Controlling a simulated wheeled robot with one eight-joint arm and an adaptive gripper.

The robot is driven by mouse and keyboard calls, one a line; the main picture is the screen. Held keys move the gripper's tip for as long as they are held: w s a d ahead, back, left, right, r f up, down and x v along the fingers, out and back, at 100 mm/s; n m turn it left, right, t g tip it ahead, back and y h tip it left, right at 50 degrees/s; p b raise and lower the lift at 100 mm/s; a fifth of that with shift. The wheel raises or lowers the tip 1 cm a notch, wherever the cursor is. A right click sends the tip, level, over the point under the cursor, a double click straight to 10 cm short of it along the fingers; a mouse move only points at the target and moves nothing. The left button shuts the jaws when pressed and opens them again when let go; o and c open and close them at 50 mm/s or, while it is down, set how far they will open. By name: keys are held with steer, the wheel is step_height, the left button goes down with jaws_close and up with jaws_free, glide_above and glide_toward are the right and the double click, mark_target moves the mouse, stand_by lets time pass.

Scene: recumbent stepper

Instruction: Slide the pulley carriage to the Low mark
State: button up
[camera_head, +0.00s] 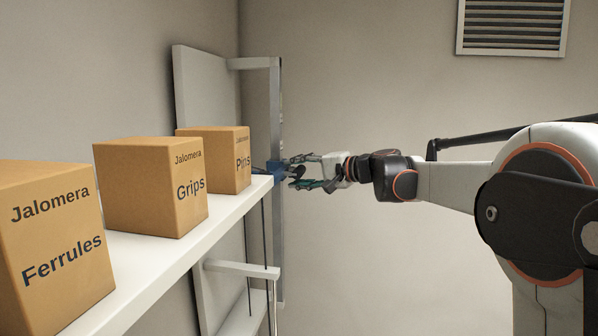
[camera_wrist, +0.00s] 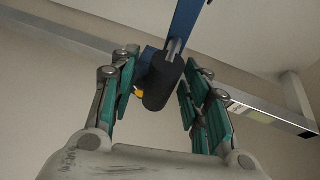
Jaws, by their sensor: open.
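The pulley carriage is a small blue block (camera_head: 274,168) on an upright grey rail (camera_head: 277,100), partly hidden by the shelf end and my fingers. In the wrist view it shows as a blue bar (camera_wrist: 184,22) with a black cylindrical handle (camera_wrist: 162,84) and a small yellow part beside it. My gripper (camera_head: 289,172) is open at the carriage, reaching in from the right. In the wrist view its green-padded fingers (camera_wrist: 163,68) stand on either side of the handle, with gaps visible. The rail (camera_wrist: 275,120) crosses at right with a small unreadable label. The Low mark cannot be made out.
A white shelf (camera_head: 150,262) at left holds boxes marked Ferrules (camera_head: 55,245), Grips (camera_head: 150,188) and Pins (camera_head: 214,160); its far end is close to my gripper. Dark cables (camera_head: 265,235) hang below. A vent (camera_head: 512,27) is high on the back wall.

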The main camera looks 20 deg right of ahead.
jaws_close()
step_height(320, 180, down, 6)
steer(key=b, duration=0.3)
steer(key=shift+r+b, duration=0.15)
steer(key=shift+b, duration=0.25)
steer(key=shift+s, duration=0.1)
jaws_free()
